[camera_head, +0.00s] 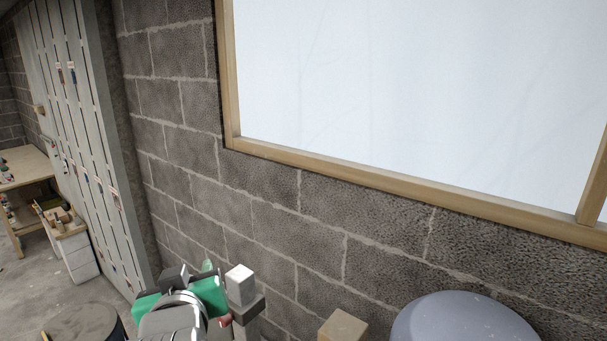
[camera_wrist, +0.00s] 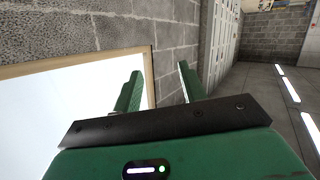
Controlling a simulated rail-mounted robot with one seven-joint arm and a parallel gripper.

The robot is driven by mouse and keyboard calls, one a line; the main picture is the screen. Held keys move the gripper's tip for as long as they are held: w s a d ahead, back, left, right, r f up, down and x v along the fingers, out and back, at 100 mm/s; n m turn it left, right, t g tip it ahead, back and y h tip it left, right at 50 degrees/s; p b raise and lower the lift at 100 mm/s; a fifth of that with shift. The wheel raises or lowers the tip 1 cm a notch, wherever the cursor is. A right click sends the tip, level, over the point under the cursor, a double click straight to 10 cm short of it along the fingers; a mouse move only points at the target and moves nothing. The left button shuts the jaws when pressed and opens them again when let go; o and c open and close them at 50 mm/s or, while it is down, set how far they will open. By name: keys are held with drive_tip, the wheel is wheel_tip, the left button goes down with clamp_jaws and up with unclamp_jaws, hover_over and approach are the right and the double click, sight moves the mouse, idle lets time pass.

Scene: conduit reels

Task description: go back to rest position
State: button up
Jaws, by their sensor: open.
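My gripper (camera_wrist: 160,69) shows in the wrist view with its two green fingers apart and nothing between them. A block wall and part of a framed window lie beyond the fingers. In the head view, green and grey parts of my arm show at the bottom, left of centre, in front of the block wall. The fingers cannot be made out clearly there. No object is held.
A grey block wall (camera_head: 275,230) with a wood-framed window (camera_head: 420,90) fills the head view. A slatted panel (camera_head: 85,130) and a wooden table (camera_head: 25,165) stand left. A blue-grey rounded object (camera_head: 465,322) and a wooden block (camera_head: 343,326) show at the bottom. Open floor (camera_wrist: 265,110) lies right in the wrist view.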

drive_tip(key=s+d+r+m+t+h+p, duration=0.1)
drive_tip(key=s+d+r+m+t+h, duration=0.3)
drive_tip(key=s+d+r+t, duration=0.6)
drive_tip(key=s+d+r+m, duration=0.1)
drive_tip(key=s+d+r, duration=0.8)
drive_tip(key=s+r, duration=0.1)
drive_tip(key=shift+d+m+t, duration=0.3)
drive_tip(key=shift+t, duration=0.1)
drive_tip(key=shift+w, duration=0.1)
idle(0.3)
